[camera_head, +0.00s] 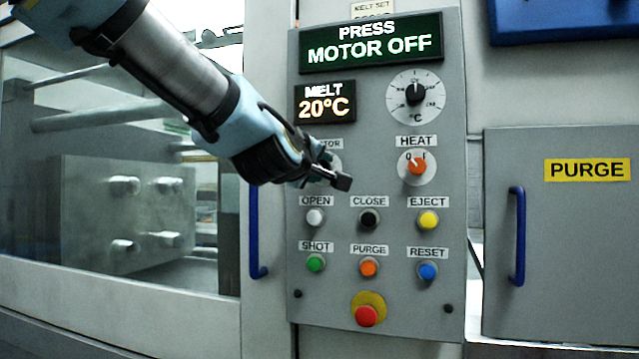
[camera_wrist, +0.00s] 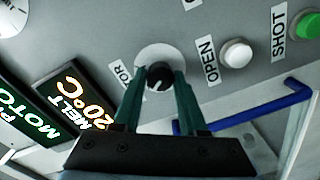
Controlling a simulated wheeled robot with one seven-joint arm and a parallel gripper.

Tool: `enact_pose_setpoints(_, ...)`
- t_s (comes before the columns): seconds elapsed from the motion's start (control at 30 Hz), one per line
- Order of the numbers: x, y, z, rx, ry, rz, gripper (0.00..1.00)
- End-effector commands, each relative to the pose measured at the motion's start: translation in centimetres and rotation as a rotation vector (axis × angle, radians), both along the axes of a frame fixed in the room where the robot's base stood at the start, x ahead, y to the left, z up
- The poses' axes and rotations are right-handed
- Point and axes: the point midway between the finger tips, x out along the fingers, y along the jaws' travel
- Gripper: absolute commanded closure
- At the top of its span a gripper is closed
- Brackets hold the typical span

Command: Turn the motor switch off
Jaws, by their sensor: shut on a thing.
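The motor switch is a black rotary knob (camera_wrist: 159,75) with a white pointer mark on a pale round plate, seen in the wrist view. Its label is partly covered and ends in "TOR". My gripper (camera_head: 338,179) is at the panel and hides the knob in the head view. In the wrist view the two green fingers of my gripper (camera_wrist: 160,82) are on either side of the knob, shut on it. The display (camera_head: 370,43) above reads "PRESS MOTOR OFF" in light letters on dark green.
The heat switch (camera_head: 417,167) with an orange knob is just right of my gripper. Below are push buttons, including open (camera_head: 315,217) and close (camera_head: 370,219), and a red stop button (camera_head: 366,316). A blue handle (camera_head: 257,231) stands left of the panel.

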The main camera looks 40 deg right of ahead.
Motion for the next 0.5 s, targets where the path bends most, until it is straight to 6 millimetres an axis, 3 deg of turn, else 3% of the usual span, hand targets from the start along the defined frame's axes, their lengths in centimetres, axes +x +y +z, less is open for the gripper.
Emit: enact_pose_setpoints(0.5, 0.03, 0.00, -0.03, -0.038, 0.061, 0.001, 1.00)
